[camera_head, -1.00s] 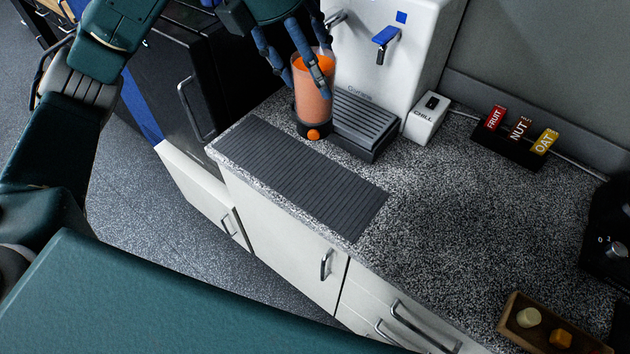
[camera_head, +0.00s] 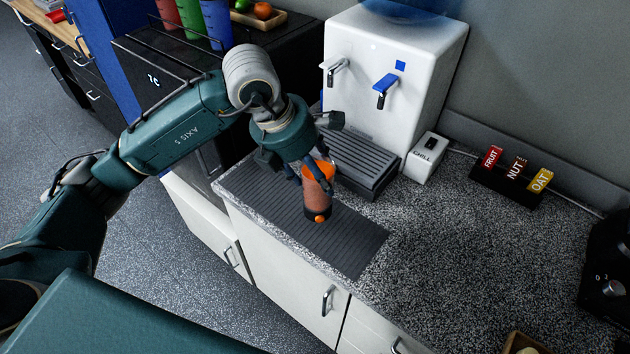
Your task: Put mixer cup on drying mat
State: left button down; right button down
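The mixer cup (camera_head: 317,196) is a clear cup with orange contents, a dark base and an orange dot low on its front. It is upright over the middle of the dark ribbed drying mat (camera_head: 352,250); whether its base touches the mat is hard to tell. My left gripper (camera_head: 313,176) reaches down from the upper left, its dark fingers closed around the cup's upper part. The palm hides part of the far side. My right gripper is not in view.
A white water dispenser (camera_head: 386,55) with a grey drip tray (camera_head: 361,160) stands just behind the mat. The speckled counter (camera_head: 460,260) is clear at centre right.

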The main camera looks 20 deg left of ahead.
pick_arm(q)
notch_tip(320, 180, down, 4)
jog(key=shift+r+p, duration=0.15)
jog(key=shift+p, duration=0.3)
jog(key=shift+f, duration=0.2)
jog(key=shift+f, duration=0.15)
jog(key=c, duration=0.6)
grip_release()
jog(key=shift+c, duration=0.2)
